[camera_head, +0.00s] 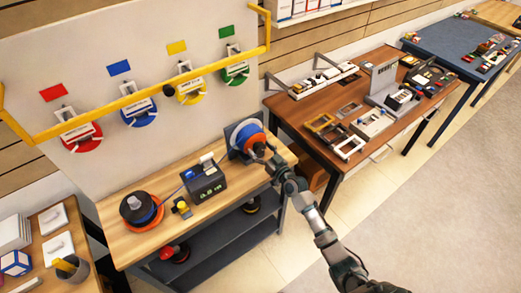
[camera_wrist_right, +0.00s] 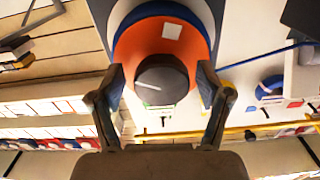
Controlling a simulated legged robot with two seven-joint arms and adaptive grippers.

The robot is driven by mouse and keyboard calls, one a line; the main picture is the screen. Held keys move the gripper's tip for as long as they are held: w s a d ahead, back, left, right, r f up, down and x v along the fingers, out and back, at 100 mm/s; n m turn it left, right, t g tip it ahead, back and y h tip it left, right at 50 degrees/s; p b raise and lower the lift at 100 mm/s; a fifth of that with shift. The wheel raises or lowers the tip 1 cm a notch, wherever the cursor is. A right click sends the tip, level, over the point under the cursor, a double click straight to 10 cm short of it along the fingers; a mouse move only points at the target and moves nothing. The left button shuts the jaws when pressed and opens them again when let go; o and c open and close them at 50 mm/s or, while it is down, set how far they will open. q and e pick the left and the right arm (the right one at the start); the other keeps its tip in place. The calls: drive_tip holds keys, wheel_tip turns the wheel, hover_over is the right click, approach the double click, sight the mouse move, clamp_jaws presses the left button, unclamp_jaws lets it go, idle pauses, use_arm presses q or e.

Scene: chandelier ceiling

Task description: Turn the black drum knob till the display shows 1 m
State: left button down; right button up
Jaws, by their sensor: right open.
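The black drum knob (camera_wrist_right: 162,82) has a white line on its face and sits in the middle of an orange disc (camera_wrist_right: 190,45). In the head view the orange disc (camera_head: 250,138) is on a dark upright stand at the bench's right end. My right gripper (camera_wrist_right: 161,88) is open, with one finger on each side of the knob; I cannot tell whether they touch it. In the head view the right gripper (camera_head: 268,158) is in front of the disc and partly hides the knob. A dark box with a display (camera_head: 209,189) stands left of it; its digits are too small to read. My left gripper is out of view.
A black spool on an orange base (camera_head: 137,208) and a small yellow item (camera_head: 182,207) stand on the wooden bench (camera_head: 150,250). A yellow rail (camera_head: 130,97) crosses in front of coloured reels on the wall panel. A brown table (camera_head: 300,110) with parts stands to the right.

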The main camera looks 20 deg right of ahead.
drive_tip(key=shift+c, duration=0.3)
drive_tip(key=c, duration=1.1)
drive_tip(key=shift+m, duration=1)
drive_tip(key=m+p, duration=0.1)
drive_tip(key=m, duration=0.4)
drive_tip(key=shift+s+a, duration=0.1)
drive_tip(key=shift+m, duration=1)
drive_tip(key=m, duration=0.2)
drive_tip(key=shift+m+p, duration=0.3)
drive_tip(key=shift+p, duration=0.05)
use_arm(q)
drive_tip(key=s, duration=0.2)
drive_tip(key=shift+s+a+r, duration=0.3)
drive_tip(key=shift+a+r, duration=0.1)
use_arm(e)
drive_tip(key=shift+m, duration=0.3)
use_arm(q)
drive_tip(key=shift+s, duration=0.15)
